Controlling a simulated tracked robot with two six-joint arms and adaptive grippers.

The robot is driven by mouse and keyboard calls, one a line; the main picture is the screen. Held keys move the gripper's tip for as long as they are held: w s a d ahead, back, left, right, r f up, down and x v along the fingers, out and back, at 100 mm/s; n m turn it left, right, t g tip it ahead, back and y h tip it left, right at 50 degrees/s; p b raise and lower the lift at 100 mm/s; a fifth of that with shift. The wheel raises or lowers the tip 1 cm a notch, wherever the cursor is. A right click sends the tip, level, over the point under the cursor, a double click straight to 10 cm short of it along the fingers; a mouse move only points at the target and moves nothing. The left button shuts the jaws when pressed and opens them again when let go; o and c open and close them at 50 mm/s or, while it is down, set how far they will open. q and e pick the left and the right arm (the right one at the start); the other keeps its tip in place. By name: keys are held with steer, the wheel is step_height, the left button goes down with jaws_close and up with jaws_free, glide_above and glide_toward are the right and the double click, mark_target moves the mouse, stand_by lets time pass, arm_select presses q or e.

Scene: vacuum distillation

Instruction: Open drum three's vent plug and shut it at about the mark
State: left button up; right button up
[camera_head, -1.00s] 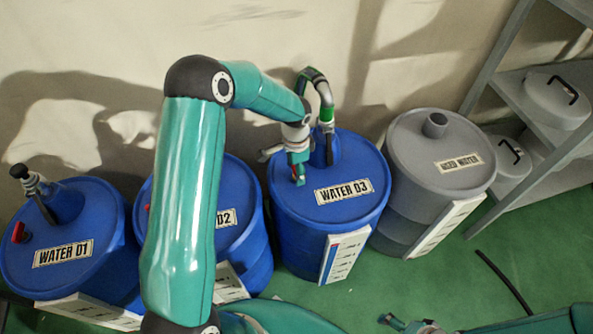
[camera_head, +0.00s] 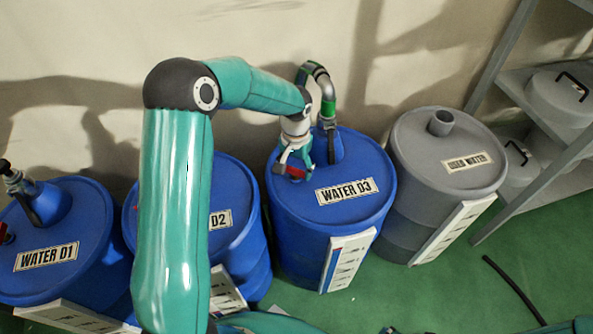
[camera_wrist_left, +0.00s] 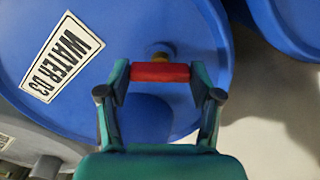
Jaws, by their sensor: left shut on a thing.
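Drum three (camera_head: 335,215) is a blue drum labelled WATER 03. My left gripper (camera_head: 293,167) is over the left part of its lid. A red vent plug handle (camera_head: 296,171) shows at the fingers. In the left wrist view my left gripper (camera_wrist_left: 160,78) is shut on the red handle (camera_wrist_left: 160,72), one finger at each end. A small brass-coloured fitting (camera_wrist_left: 160,52) shows just beyond the handle, by the lid (camera_wrist_left: 120,30). Whether the plug is open or shut cannot be told. My right gripper is at most a sliver at the bottom edge.
A hose with a green band (camera_head: 328,105) rises from drum three's neck, close right of my left gripper. Drum two (camera_head: 235,190) and drum one (camera_head: 75,235) stand to the left. The grey used water drum (camera_head: 430,165) and a shelf (camera_head: 540,90) stand to the right.

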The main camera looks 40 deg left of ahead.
mark_target(296, 169)
arm_select(q)
steer(key=shift+n, duration=0.5)
steer(key=o, duration=1.1)
steer(key=shift+o, duration=0.2)
step_height(296, 169, up, 12)
